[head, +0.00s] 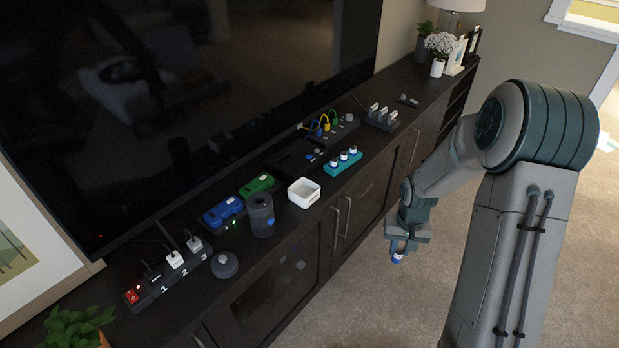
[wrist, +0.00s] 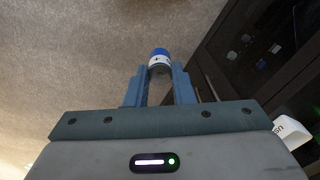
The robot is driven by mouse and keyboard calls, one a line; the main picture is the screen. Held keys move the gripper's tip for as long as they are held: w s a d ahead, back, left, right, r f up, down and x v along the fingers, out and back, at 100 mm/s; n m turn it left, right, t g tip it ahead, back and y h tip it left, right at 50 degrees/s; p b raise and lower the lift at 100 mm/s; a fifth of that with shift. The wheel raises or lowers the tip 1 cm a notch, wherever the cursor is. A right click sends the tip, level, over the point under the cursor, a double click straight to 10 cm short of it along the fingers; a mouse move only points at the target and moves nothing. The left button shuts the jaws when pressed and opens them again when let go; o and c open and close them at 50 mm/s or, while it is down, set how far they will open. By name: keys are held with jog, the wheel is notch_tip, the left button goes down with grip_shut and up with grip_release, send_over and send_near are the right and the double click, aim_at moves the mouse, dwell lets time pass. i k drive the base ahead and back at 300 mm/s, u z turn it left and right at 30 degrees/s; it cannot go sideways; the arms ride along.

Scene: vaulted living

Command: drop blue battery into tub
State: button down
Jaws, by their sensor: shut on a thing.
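My gripper (head: 399,247) is shut on a small blue and white battery, out in front of the cabinet and over the carpet. The blue battery (head: 397,257) hangs below the fingers in the head view. In the wrist view the battery (wrist: 159,59) sits between the tips of my gripper (wrist: 159,72), blue end outward with a white band. The white square tub (head: 304,193) stands open on the cabinet top, to the left of my gripper and apart from it. A white piece with dark lettering (wrist: 290,131) shows at the right of the wrist view.
On the dark cabinet (head: 330,215) beside the tub stand a dark grey cylinder (head: 261,215), blue (head: 222,211) and green (head: 257,185) devices, and a teal rack (head: 343,161) with several small vials. A power strip (head: 165,275) lies nearer. A large television (head: 190,90) stands behind.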

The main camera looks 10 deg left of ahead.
aim_at(308, 196)
jog(key=u, duration=0.55)
jog(key=i, duration=1)
jog(key=u, duration=0.75)
